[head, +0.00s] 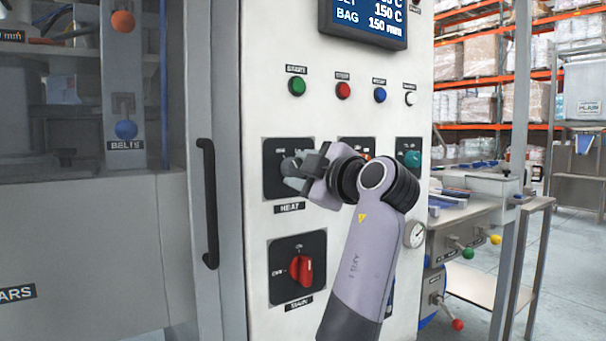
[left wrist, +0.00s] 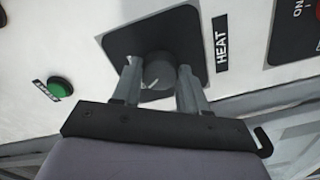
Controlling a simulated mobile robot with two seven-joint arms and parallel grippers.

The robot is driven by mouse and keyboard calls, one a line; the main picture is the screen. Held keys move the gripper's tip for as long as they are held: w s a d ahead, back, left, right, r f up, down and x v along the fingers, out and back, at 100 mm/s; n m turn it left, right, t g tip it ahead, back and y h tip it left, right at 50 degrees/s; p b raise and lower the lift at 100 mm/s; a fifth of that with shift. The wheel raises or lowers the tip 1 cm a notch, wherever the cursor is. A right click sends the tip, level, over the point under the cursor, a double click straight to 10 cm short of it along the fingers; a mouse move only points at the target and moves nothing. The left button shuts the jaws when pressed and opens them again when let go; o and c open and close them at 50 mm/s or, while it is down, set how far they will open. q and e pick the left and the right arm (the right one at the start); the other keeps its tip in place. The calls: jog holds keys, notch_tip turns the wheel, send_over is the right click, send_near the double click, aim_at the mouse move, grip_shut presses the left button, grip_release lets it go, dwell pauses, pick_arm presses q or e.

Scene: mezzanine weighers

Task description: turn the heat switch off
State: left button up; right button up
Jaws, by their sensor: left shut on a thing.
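The heat switch (left wrist: 160,72) is a dark round knob with a pale pointer line on a black square plate, with a HEAT label beside it. In the head view its plate (head: 273,190) is on the white panel, and my gripper hides most of the knob. My left gripper (head: 296,168) is at this switch. In the left wrist view its two fingers (left wrist: 160,82) stand on either side of the knob, shut on it. The pointer line slants to the lower left in that view; the position lettering is not readable. My right gripper is not in view.
The red MAIN switch (head: 302,270) is below. Green, red, blue and white buttons are above, the green one (head: 297,87) nearest. A black door handle (head: 208,203) stands to the left.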

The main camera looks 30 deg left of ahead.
pick_arm(q)
jog(key=shift+r, duration=0.15)
jog(key=o, duration=1)
jog(key=shift+o, duration=0.2)
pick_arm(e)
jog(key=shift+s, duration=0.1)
